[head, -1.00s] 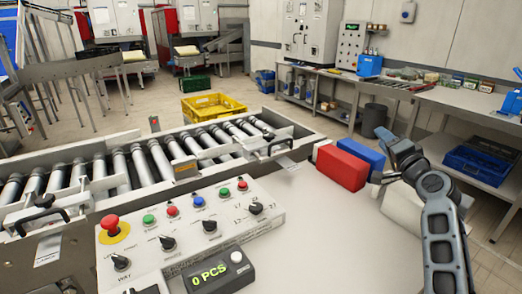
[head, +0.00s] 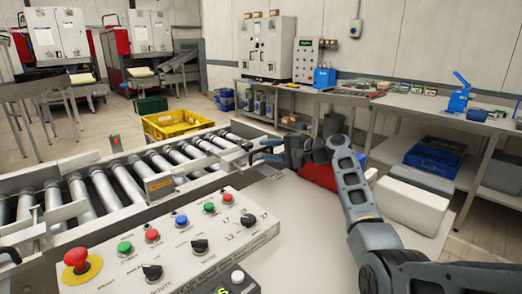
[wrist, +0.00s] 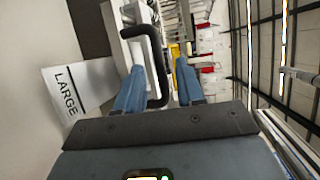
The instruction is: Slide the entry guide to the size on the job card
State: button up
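The entry guide's black U-shaped handle (wrist: 155,45) shows in the wrist view, on a pale metal rail (wrist: 120,40). My gripper (wrist: 160,67) has its two blue fingers apart, with part of the handle between them; I see no clear grip on it. In the head view my gripper (head: 259,150) reaches over the right end of the roller conveyor (head: 95,185) and hides most of the handle there. A plate marked LARGE (wrist: 67,92) lies beside the rail in the wrist view. I cannot make out a job card.
A control panel (head: 180,245) with knobs, buttons and a red emergency stop (head: 76,258) stands in front of the conveyor. A red block (head: 318,176) sits partly behind my arm. A yellow crate (head: 177,123) is on the floor beyond.

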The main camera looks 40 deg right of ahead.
jog(key=shift+x, duration=1.35)
jog(key=shift+c, duration=0.3)
jog(key=shift+f, duration=0.1)
grip_shut()
